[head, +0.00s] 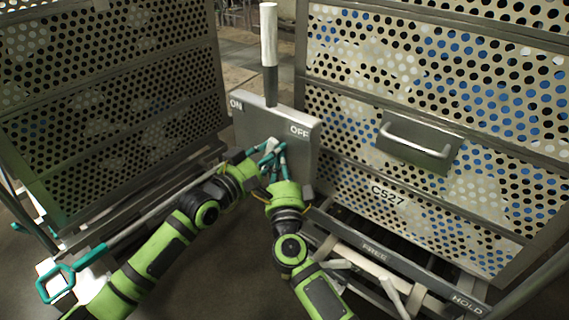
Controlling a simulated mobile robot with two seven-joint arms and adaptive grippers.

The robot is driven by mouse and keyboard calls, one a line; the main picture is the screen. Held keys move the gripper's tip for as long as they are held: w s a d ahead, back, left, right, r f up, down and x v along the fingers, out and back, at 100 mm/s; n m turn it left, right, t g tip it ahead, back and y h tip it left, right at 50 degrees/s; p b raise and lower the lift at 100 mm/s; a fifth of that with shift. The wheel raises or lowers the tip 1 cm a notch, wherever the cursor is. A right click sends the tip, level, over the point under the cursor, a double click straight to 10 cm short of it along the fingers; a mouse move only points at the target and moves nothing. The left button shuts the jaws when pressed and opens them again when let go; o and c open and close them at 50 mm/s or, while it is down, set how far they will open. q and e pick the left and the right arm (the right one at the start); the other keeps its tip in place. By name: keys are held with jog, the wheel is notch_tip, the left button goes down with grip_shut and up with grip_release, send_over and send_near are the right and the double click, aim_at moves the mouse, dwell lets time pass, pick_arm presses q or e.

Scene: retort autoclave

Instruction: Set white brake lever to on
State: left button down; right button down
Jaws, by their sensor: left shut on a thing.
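A white-gripped lever (269,38) stands nearly upright on a dark stem above a grey box (255,125). The box is marked ON at its left and OFF at its right, and the stem meets its top edge between the two words. My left gripper (266,149) is in front of the box, below the lever and apart from it. It is shut on a small pale piece (271,145), mostly hidden by the fingers. My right gripper (277,160) is close beside it, also below the lever. Its fingers overlap the left ones, so its opening is unclear.
Perforated metal crates stand at left (110,90) and right (430,60). The right one has a handle (418,141) and a C527 label. Below it are a rail (420,275) marked FREE and HOLD and pale levers (395,298). A teal-handled rod (150,215) crosses lower left.

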pick_arm(q)
jog(key=c, duration=1.3)
grip_release()
jog(key=shift+s+d, duration=0.15)
jog(key=shift+d, duration=0.1)
jog(key=o, duration=0.5)
jog(key=shift+f, duration=0.1)
jog(key=shift+c, duration=0.2)
jog(key=shift+a, duration=0.1)
pick_arm(e)
jog(key=shift+w+a+r, duration=0.15)
jog(key=shift+a+r, duration=0.2)
jog(key=shift+r, duration=0.1)
jog(key=shift+d, duration=0.1)
pick_arm(q)
jog(key=shift+a, duration=0.15)
pick_arm(e)
jog(key=shift+f, duration=0.1)
